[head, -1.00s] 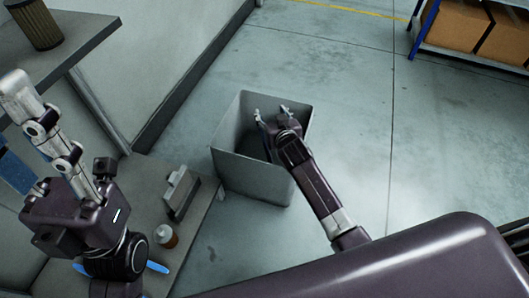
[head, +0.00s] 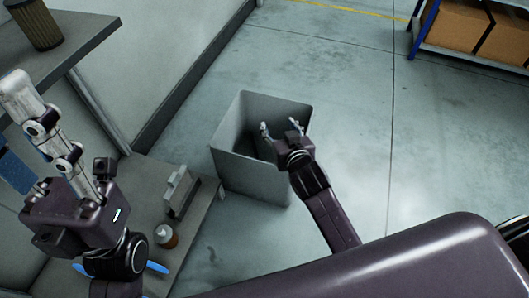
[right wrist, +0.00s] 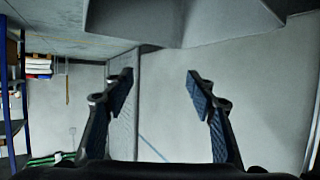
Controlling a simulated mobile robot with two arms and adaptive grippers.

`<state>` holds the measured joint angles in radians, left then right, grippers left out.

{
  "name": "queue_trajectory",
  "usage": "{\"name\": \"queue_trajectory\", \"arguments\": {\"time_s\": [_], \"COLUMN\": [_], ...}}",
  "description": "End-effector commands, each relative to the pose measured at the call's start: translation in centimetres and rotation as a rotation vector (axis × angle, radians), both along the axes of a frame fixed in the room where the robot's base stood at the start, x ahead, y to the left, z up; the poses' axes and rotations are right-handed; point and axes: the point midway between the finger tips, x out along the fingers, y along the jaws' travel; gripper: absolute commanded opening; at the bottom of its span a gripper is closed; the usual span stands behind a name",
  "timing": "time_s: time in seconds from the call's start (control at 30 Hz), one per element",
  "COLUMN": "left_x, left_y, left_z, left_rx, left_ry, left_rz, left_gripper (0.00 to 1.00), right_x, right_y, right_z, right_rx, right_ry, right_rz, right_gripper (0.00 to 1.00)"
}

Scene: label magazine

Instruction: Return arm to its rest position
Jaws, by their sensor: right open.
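My right arm reaches in from the lower right in the head view. Its gripper (head: 279,126) is open, with its fingertips over the mouth of a grey open bin (head: 248,177) and its palm by the bin's right side. In the right wrist view the two dark ribbed fingers (right wrist: 160,87) are spread with nothing between them. My left gripper (head: 45,125) stands at the left over the bench, pointing up-left; the frames do not show whether it is open or shut. The bottom of the bin is dark and I cannot tell what is in it.
A dark ribbed cylinder (head: 35,24) stands on an upper surface. Shelving with cartons (head: 452,25) is at the top right. The floor right of the bin is clear.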

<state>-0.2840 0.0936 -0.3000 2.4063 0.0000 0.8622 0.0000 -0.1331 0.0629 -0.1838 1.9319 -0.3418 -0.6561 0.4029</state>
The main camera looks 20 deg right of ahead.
Motion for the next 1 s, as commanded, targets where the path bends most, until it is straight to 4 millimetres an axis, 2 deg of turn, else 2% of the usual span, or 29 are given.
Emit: {"name": "queue_trajectory", "arguments": {"time_s": [0.1, 0.23, 0.77, 0.87, 0.97, 1.0], "left_x": [0.0, 0.0, 0.0, 0.0, 0.0, 0.0], "left_y": [0.0, 0.0, 0.0, 0.0, 0.0, 0.0], "left_z": [0.0, 0.0, 0.0, 0.0, 0.0, 0.0], "left_rx": [0.0, 0.0, 0.0, 0.001, 0.0, 0.0], "left_ry": [0.0, 0.0, 0.0, 0.002, 0.005, 0.006], "left_rz": [0.0, 0.0, 0.0, 0.0, 0.0, -0.001], "left_gripper": [0.4, 0.4, 0.4, 0.4, 0.4, 0.4], "right_x": [-1.2, -1.8, -1.9, -1.6, -1.4, -1.5], "right_y": [0.1, 0.1, 0.2, 1.0, 2.8, 3.7], "right_z": [0.4, 0.8, 1.0, 2.5, 6.2, 8.4], "right_rx": [0.0, 0.001, 0.001, 0.008, 0.021, 0.03], "right_ry": [0.001, 0.0, -0.006, -0.055, -0.178, -0.247], "right_rz": [0.0, 0.0, 0.003, 0.03, 0.093, 0.124], "right_gripper": [0.52, 0.52, 0.52, 0.52, 0.52, 0.52]}}
